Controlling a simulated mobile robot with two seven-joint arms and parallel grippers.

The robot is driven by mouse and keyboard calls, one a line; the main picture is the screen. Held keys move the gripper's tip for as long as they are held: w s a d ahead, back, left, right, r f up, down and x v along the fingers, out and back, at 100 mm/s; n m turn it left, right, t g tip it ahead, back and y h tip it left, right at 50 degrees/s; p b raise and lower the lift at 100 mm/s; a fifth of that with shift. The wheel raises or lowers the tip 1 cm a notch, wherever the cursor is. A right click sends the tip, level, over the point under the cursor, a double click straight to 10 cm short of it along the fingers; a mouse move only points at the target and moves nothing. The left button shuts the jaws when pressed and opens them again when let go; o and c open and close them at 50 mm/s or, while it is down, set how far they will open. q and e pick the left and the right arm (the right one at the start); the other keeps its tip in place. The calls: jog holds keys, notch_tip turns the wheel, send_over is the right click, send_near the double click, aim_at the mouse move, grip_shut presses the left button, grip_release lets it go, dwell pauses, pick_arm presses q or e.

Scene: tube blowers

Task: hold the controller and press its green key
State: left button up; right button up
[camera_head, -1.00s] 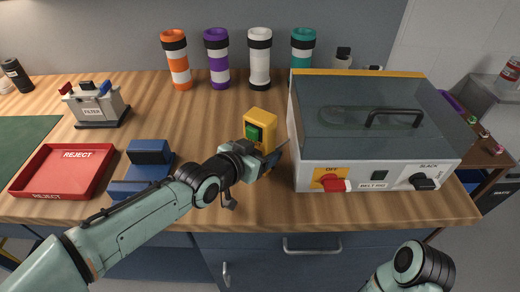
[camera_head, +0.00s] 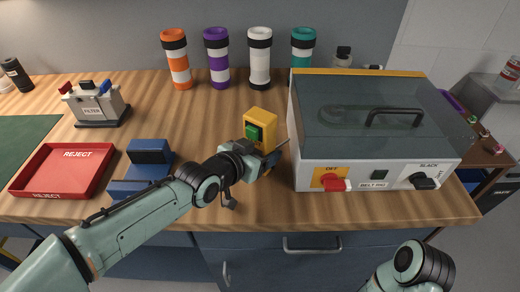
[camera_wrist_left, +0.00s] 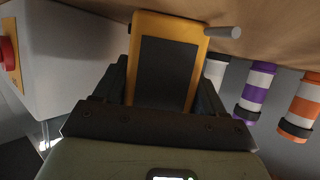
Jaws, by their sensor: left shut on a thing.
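The yellow controller (camera_head: 262,119) stands upright above the wooden bench, left of the belt box. Its green key (camera_head: 252,132) shows on the face toward the head camera. My left gripper (camera_head: 262,160) is shut on the controller's lower part, which the fingers partly hide. In the left wrist view the controller (camera_wrist_left: 195,45) sits between the two fingers, with a dark panel facing the camera. A pale grey rod (camera_wrist_left: 222,32) sticks out beside it. I cannot tell whether the controller touches the bench. My right gripper is out of view; only part of that arm shows at bottom right.
The belt box (camera_head: 400,150), with a red knob and dark handle, stands close right. A blue stand (camera_head: 148,160), red reject tray (camera_head: 100,185) and filter box (camera_head: 97,108) are left. Several striped tubes (camera_head: 217,55) stand behind. Bench between controller and tubes is clear.

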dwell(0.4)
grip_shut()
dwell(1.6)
